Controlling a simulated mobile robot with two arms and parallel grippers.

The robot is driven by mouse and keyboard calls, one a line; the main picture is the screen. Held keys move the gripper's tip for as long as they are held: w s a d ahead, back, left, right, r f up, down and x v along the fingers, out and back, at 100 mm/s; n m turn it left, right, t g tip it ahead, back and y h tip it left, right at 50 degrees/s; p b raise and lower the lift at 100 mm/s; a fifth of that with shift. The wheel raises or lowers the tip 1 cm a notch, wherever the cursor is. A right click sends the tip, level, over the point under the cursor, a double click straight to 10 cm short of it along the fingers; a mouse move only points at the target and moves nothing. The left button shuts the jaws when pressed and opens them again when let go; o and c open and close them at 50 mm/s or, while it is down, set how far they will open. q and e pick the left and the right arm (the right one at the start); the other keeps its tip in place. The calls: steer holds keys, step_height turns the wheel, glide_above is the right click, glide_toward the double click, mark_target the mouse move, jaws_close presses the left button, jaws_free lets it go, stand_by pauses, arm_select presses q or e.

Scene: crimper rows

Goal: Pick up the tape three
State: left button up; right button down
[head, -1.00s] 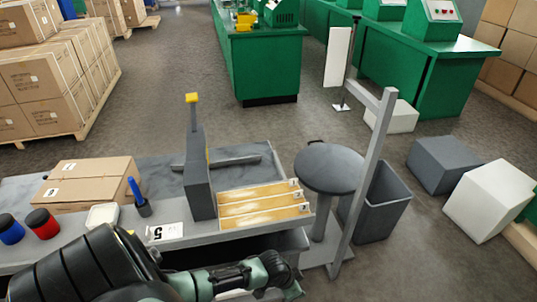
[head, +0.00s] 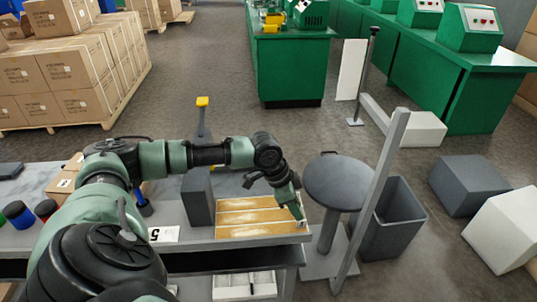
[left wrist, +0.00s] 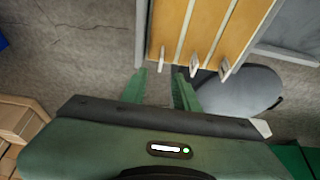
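Three yellow-tan tape strips lie side by side on the bench's right end, parted by pale lines. The front strip (head: 250,231) seems to be tape three; its number is not readable now. In the left wrist view this strip (left wrist: 170,25) is the leftmost, with a small pale tab at its end. My left gripper (head: 299,219) points down at the strips' right end. In the left wrist view its fingers (left wrist: 160,90) are apart with nothing between them, short of the front strip's tab. Whether it touches anything is unclear. My right gripper is not in view.
A grey crimper (head: 198,195) with a yellow-topped lever stands left of the strips. A round grey stool (head: 338,181), a slanted grey post (head: 375,195) and a dark bin (head: 393,225) stand right of the bench. A white number card (head: 163,234) lies on the front edge.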

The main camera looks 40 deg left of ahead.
mark_target(304, 221)
arm_select(q)
steer(key=shift+w+a+f, duration=0.15)
steer(key=x, duration=0.4)
steer(key=p+x, duration=0.1)
steer(key=x, duration=0.2)
steer(key=shift+d, duration=0.25)
jaws_close()
